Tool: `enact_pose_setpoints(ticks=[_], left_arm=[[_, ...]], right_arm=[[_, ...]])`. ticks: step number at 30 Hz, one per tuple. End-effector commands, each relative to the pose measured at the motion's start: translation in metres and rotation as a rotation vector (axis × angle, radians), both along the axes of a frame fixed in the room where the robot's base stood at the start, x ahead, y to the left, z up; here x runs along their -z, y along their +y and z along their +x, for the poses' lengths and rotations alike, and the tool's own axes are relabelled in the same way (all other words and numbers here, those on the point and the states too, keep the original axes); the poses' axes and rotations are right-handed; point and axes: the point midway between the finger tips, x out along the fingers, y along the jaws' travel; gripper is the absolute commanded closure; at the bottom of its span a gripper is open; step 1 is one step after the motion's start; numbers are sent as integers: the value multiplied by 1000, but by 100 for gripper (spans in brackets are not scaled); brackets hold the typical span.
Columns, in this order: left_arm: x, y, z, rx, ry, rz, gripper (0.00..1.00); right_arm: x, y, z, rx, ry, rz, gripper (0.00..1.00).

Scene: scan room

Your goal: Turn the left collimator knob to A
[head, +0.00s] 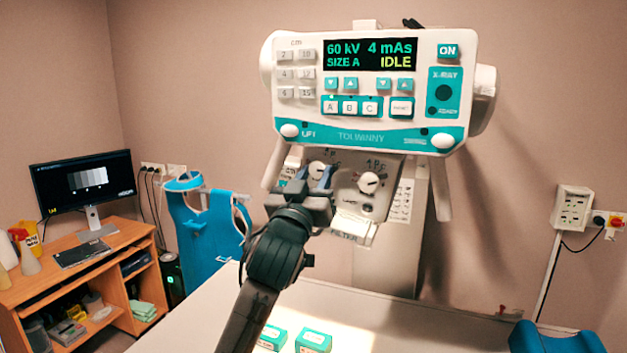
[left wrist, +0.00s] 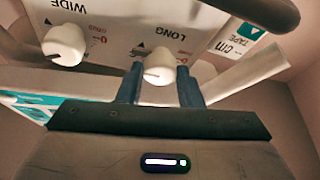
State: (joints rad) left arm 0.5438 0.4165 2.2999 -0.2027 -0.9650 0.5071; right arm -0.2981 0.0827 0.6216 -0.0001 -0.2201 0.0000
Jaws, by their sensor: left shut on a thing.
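The left collimator knob (head: 318,168) is a white round knob on the panel below the X-ray head. It also shows in the left wrist view (left wrist: 158,68), near the word LONG, with a dark pointer line on its face. My left gripper (head: 314,180) reaches up to it from below, its blue fingers on either side of the knob, shut on it. The fingers also show in the left wrist view (left wrist: 159,84). The letter marks around this knob are hidden or too small to read. The right collimator knob (head: 369,182) stands free beside it. My right gripper is not in view.
The control panel (head: 370,85) overhangs the knobs and reads SIZE A and IDLE. Two grip bars hang beside the collimator. A pale table (head: 215,315) with small green-white boxes (head: 313,341) lies below. A desk with a monitor (head: 84,185) and a blue apron (head: 205,225) are at left.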

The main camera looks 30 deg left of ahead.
Motion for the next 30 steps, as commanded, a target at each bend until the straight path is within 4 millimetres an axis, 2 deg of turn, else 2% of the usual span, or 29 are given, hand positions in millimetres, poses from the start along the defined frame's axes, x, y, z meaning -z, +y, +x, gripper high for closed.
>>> enact_pose_setpoints(ticks=[15, 30], left_arm=[[1, -5, 1, 2, -103, -421, 90], [-4, -9, 2, 1, -212, -881, 90]], right_arm=[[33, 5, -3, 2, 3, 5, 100], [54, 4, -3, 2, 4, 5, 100]])
